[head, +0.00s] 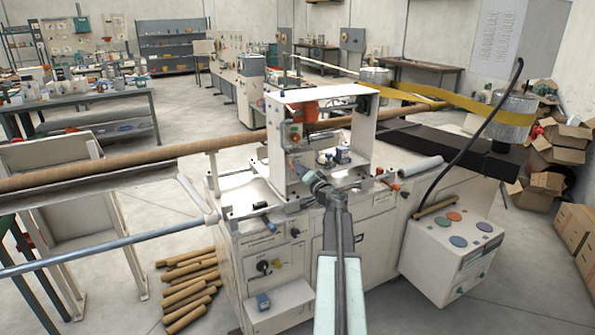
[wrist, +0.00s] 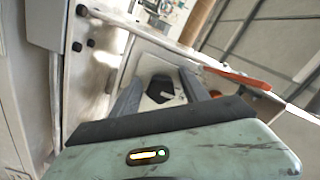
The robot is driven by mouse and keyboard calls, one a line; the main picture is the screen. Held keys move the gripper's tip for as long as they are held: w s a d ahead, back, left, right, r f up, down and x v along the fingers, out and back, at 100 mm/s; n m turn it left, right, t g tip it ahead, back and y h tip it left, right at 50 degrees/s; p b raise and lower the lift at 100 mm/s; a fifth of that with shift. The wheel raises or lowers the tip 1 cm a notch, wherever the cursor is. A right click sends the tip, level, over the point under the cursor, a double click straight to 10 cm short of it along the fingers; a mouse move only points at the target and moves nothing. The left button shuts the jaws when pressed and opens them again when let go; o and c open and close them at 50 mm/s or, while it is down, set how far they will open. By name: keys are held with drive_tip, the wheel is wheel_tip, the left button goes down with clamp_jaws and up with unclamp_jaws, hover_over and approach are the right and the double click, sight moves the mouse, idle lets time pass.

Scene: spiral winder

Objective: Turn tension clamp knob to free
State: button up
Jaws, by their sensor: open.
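A black knob (wrist: 163,88), which looks like the tension clamp knob, sits on a pale plate in the wrist view. My gripper (wrist: 161,80) is open, with its two dark fingers on either side of the knob in the picture. I cannot tell whether the fingers touch it or how far away it is. Its pointer direction is not clear. In the head view my gripper (head: 293,161) is at the left upright of the white machine frame (head: 362,135). I cannot make out the knob there.
An orange lever (wrist: 237,78) lies right of the fingers in the wrist view. In the head view a long brown tube (head: 130,161) runs left from the frame, and a yellow band (head: 440,97) runs right. A control box (head: 443,258) hangs at the front right.

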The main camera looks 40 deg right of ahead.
drive_tip(key=v, duration=0.5)
drive_tip(key=shift+s+a, duration=0.1)
drive_tip(key=shift+s, duration=0.1)
